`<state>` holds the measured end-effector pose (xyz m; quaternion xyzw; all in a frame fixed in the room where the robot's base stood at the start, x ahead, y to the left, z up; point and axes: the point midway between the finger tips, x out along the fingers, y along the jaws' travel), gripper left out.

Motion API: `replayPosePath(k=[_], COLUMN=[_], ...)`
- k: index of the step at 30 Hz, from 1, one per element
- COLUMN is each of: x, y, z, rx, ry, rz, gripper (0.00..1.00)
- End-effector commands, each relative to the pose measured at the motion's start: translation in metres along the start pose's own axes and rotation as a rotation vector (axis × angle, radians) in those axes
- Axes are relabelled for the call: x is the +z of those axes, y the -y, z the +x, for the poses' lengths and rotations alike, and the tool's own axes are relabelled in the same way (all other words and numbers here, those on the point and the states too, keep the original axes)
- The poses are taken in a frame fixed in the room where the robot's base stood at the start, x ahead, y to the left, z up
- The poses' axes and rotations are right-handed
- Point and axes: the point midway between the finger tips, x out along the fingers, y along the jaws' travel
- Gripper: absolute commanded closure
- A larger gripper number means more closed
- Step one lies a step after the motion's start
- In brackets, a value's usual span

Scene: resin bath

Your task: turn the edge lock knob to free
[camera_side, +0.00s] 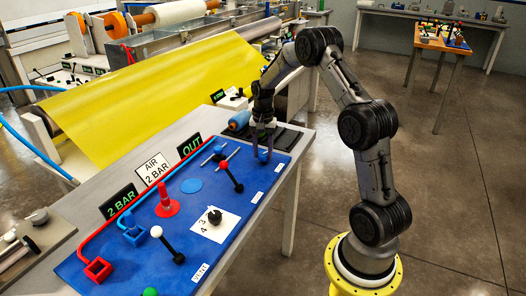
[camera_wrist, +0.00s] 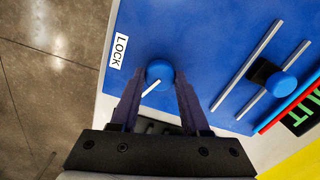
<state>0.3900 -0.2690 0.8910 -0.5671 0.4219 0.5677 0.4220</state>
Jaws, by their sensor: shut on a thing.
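The edge lock knob (camera_wrist: 159,72) is a round blue knob with a white pointer line, standing on the blue panel (camera_wrist: 190,30). In the wrist view the pointer runs from the knob toward the lower left of the picture. A white LOCK label (camera_wrist: 120,51) lies to the upper left of the knob. My gripper (camera_wrist: 159,82) has one dark finger on each side of the knob and is shut on it. In the side view my gripper (camera_side: 263,152) reaches down at the panel's far right end, largely covering the knob.
A second blue knob (camera_wrist: 284,84) sits between two silver rails to the right. A yellow sheet (camera_side: 160,95) lies behind.

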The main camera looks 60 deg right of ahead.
Motion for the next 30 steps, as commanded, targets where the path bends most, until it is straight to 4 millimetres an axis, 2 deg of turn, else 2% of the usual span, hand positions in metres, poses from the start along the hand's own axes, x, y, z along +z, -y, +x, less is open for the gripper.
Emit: replayPosePath(k=[19, 20, 21, 24, 30], x=[-0.0011, -0.0012, -0.0011, -0.0009, -0.0004], y=[0.0005, 0.0005, 0.0006, 0.0004, 0.0002], z=[-0.0021, -0.0021, -0.002, -0.0015, -0.0007], rx=[-0.003, -0.003, -0.003, -0.002, -0.001], ry=[-0.004, -0.004, -0.004, -0.003, -0.001], rz=[0.048, 0.048, 0.048, 0.047, 0.046], gripper=[1.0, 0.49, 0.42, 0.24, 0.24])
